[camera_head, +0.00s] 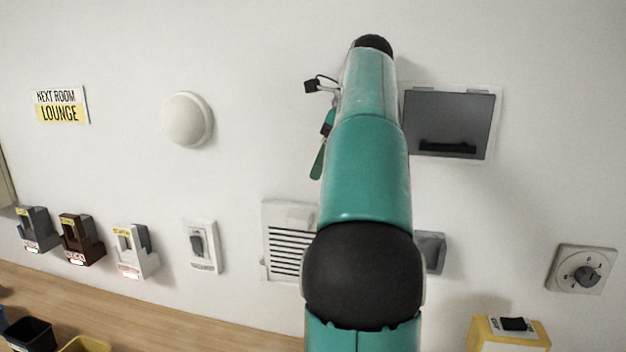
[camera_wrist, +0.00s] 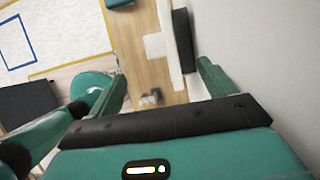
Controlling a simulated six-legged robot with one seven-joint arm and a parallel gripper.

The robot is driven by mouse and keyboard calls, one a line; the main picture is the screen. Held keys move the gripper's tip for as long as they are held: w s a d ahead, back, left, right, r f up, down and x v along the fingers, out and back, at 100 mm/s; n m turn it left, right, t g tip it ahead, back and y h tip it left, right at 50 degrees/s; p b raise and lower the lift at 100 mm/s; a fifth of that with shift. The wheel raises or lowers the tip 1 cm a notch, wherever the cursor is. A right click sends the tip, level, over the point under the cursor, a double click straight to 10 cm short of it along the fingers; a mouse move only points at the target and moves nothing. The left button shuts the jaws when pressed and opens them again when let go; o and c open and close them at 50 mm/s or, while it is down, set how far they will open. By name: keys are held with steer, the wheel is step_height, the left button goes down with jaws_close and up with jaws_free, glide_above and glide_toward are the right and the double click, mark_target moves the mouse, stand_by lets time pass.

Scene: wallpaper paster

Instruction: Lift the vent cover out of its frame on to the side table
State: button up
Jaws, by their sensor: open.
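The vent cover is most likely the white slatted panel (camera_head: 288,245) on the wall, left of my arm in the head view. Its right side is hidden behind my arm, so I cannot tell how it sits in its frame. My gripper (camera_wrist: 162,85) shows in the wrist view with its two green fingers spread apart and nothing held between them. Beyond the fingers are a white piece and a dark bar (camera_wrist: 183,40) that I cannot identify. A wooden surface (camera_head: 200,310) runs along the wall's foot; I cannot tell whether it is the side table.
A dark grey panel (camera_head: 450,120) in a white frame is right of my arm. A white dome (camera_head: 187,119), a switch (camera_head: 202,246), several small holders and a dial (camera_head: 581,270) are on the wall. A yellow box (camera_head: 510,333) stands lower right; bins are lower left.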

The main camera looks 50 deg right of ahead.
mark_target(301, 212)
steer(key=x, duration=1.3)
steer(key=shift+w+f, duration=0.1)
steer(key=shift+f, duration=0.1)
steer(key=c, duration=1.2)
steer(key=shift+o, duration=0.2)
steer(key=shift+r, duration=3.1)
step_height(301, 212, up, 4)
steer(key=shift+f, duration=0.1)
steer(key=shift+a, duration=0.1)
